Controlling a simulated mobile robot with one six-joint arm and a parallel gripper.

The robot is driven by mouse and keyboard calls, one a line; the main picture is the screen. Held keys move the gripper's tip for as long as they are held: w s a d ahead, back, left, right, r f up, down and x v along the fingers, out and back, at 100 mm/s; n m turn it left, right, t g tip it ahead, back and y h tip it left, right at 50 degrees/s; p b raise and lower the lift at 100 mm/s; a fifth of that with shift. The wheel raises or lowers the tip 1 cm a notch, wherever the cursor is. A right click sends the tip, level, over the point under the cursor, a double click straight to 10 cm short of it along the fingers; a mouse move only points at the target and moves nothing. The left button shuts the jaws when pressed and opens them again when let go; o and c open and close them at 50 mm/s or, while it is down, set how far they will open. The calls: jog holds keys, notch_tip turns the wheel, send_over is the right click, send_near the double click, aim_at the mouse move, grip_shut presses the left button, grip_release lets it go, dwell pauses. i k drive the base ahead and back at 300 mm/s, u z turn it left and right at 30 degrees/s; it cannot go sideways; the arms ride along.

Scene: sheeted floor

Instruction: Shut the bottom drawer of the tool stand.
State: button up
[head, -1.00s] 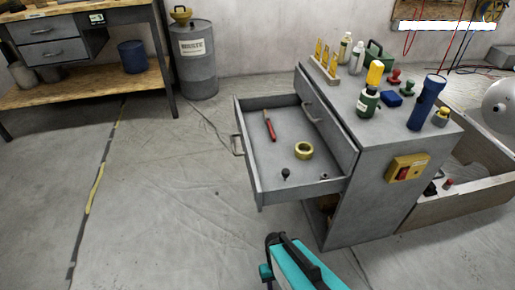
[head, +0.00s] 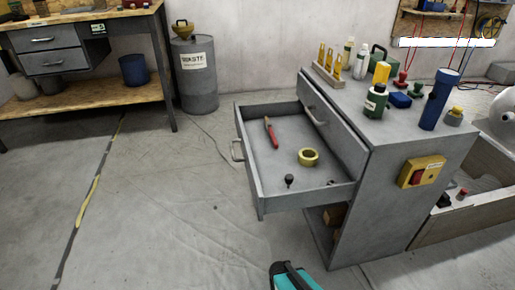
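The grey tool stand (head: 390,190) is right of centre in the head view. Its bottom drawer (head: 310,201) is pulled far out toward the left, with a handle (head: 237,150) on its front. In the drawer lie a red-handled tool (head: 271,132), a yellow tape roll (head: 308,157) and small dark parts. The top drawer (head: 330,128) above it looks shut.
Bottles and a blue torch (head: 439,100) stand on the stand. A grey drum (head: 195,80) and a workbench (head: 85,100) are behind. Floor left of the drawer is clear.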

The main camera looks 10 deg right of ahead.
aim_at(330, 180)
jog(key=u, duration=0.1)
jog(key=i, duration=0.6)
jog(key=u, duration=0.15)
jog(key=k, duration=0.2)
jog(key=u, duration=2.2)
